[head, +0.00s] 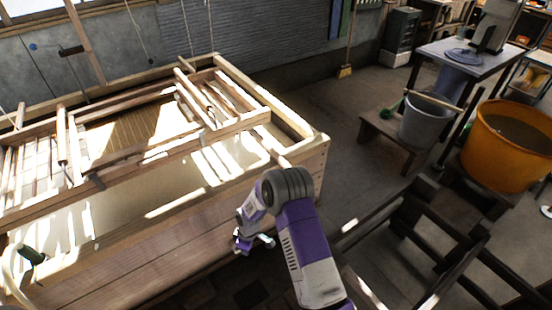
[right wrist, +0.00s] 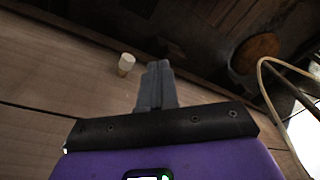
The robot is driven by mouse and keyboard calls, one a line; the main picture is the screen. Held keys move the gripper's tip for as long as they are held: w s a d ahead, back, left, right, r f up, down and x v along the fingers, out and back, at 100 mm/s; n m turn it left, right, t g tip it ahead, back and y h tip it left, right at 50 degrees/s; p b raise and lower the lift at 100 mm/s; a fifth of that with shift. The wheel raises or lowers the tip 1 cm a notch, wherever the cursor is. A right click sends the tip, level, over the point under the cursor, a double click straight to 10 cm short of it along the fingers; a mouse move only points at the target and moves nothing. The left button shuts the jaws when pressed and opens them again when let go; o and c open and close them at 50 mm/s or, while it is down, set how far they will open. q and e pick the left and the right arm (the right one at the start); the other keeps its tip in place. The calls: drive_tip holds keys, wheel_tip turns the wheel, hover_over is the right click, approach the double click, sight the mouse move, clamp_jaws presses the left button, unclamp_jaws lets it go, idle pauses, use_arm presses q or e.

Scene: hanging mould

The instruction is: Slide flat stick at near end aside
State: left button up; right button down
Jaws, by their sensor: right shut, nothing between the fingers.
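A flat wooden stick (head: 271,149) lies across the right end of the big wooden vat (head: 140,263), its lower end near the front rim. I cannot tell for sure that it is the stick of the task, as several other sticks lie on the vat. My right gripper (head: 256,243) is outside the vat, in front of its front wall and below the rim, apart from the stick. In the right wrist view its fingers (right wrist: 155,87) are together and empty, with wooden boards behind them. My left gripper is out of view.
A wooden frame with a slatted screen (head: 122,136) rests over the vat. A short pale peg (right wrist: 126,64) sticks out of the boards. A dark rack (head: 425,235), a grey bucket (head: 425,122) and an orange tub (head: 512,150) stand at the right.

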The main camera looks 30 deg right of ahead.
drive_tip(key=w+d+r+n+h+p, duration=0.3)
drive_tip(key=w+d+r+n, duration=0.3)
drive_tip(key=w+d+r, duration=0.5)
drive_tip(key=n+h+p, duration=0.2)
drive_tip(key=n+h, duration=0.1)
drive_tip(key=n, duration=0.1)
approach(278, 163)
drive_tip(key=s+a+r, duration=0.2)
drive_tip(key=a+r, duration=0.1)
drive_tip(key=a, duration=0.3)
drive_tip(key=shift+s+d+f+b, duration=0.1)
drive_tip(key=shift+d+f+b, duration=0.1)
drive_tip(key=shift+d+f, duration=1.15)
drive_tip(key=shift+d+f+b, duration=0.25)
drive_tip(key=shift+d+f, duration=0.85)
drive_tip(key=shift+f, duration=0.5)
drive_tip(key=shift+s+d+f+b, duration=0.1)
drive_tip(key=shift+d+f+b, duration=0.1)
drive_tip(key=shift+d+f, duration=1.15)
drive_tip(key=shift+a+f, duration=0.15)
drive_tip(key=shift+s, duration=0.1)
